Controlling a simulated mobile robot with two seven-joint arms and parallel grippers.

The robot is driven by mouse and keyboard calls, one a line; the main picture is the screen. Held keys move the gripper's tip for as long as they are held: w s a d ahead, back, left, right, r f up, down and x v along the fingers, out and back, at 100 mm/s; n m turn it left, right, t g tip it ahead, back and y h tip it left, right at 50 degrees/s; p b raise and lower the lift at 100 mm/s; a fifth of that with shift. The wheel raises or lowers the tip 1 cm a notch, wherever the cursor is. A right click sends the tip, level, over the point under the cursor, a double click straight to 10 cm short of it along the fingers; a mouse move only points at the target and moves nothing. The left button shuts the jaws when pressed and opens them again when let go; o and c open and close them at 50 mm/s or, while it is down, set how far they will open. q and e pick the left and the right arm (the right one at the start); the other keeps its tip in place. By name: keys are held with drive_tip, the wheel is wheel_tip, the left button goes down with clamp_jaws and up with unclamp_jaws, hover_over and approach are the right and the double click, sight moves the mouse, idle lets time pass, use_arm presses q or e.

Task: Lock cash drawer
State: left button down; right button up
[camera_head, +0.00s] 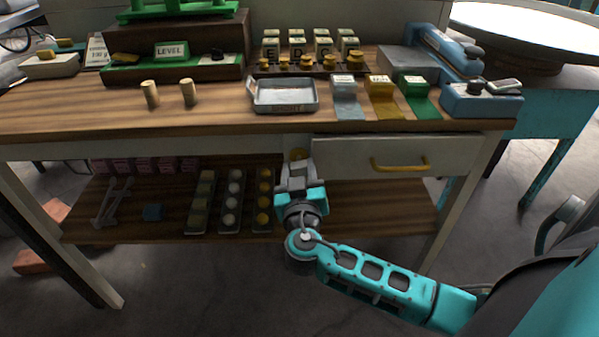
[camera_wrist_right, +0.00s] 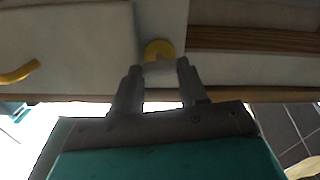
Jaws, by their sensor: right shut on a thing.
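The cash drawer (camera_head: 345,158) has a cream front with a yellow bar handle (camera_head: 400,168) and looks pushed in under the tabletop. The handle also shows at the left of the right wrist view (camera_wrist_right: 18,73). A round yellow lock piece (camera_head: 296,153) sits on the cream panel just left of the drawer; it also shows in the right wrist view (camera_wrist_right: 158,48). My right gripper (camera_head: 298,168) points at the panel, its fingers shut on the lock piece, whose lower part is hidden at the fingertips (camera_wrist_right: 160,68). My left gripper is out of view.
A metal tray (camera_head: 284,95), coloured strips and a blue device (camera_head: 481,99) stand on the tabletop above. The lower shelf (camera_head: 375,214) holds trays of small round items (camera_head: 230,203) left of my right arm. The floor in front is clear.

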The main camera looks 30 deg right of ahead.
drive_tip(key=n, duration=0.8)
drive_tip(key=shift+a, duration=0.1)
drive_tip(key=n+p, duration=0.1)
drive_tip(key=n, duration=0.2)
drive_tip(key=shift+n, duration=0.4)
drive_tip(key=n+p, duration=0.1)
drive_tip(key=n, duration=0.2)
drive_tip(key=shift+f, duration=0.1)
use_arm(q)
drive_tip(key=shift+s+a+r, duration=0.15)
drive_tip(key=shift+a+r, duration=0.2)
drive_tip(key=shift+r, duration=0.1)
use_arm(e)
drive_tip(key=shift+n, duration=0.3)
drive_tip(key=shift+n, duration=0.3)
drive_tip(key=o, duration=1.1)
drive_tip(key=shift+c, duration=0.2)
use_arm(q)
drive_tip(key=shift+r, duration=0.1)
